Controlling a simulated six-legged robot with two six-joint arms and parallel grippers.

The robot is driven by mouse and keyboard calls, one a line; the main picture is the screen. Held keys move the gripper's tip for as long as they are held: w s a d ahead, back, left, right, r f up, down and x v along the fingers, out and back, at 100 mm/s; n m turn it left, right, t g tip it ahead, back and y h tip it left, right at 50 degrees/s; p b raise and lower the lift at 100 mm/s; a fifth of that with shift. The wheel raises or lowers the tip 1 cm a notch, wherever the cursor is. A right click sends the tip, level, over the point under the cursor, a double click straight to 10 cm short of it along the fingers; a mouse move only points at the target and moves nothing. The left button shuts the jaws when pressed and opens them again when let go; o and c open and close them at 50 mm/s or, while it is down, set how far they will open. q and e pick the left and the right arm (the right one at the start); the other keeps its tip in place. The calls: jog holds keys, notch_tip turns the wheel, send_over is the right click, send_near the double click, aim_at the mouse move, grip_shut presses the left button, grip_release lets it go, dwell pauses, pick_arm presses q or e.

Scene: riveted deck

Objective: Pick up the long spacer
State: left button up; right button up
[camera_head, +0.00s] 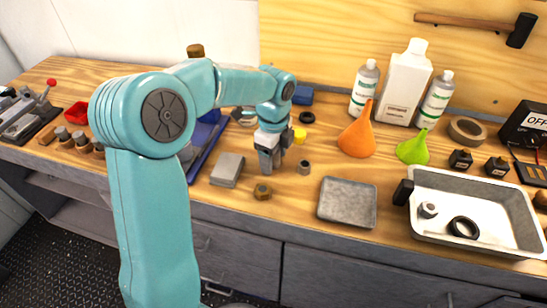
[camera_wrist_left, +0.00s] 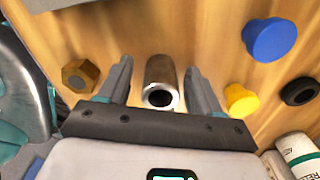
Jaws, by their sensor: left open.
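The long spacer (camera_wrist_left: 161,76) is a grey metal tube. In the left wrist view it lies between my two open fingers, its dark open end turned toward the camera and gaps on both sides. My left gripper (camera_head: 268,165) points down at the bench in the head view and is open; it also shows in the wrist view (camera_wrist_left: 158,72). In the head view a small grey cylinder with a dark hole (camera_head: 304,167) stands just right of the gripper; I cannot tell for sure that it is the same spacer. My right gripper is not in view.
A brass hex nut (camera_head: 262,191) and a yellow cap (camera_head: 299,134) are close by. A grey block (camera_head: 227,169) lies left, a flat grey plate (camera_head: 347,203) right. A metal tray (camera_head: 480,180) stands farther right. Funnels and bottles (camera_head: 404,85) stand behind.

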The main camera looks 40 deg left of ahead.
pick_arm(q)
grip_shut()
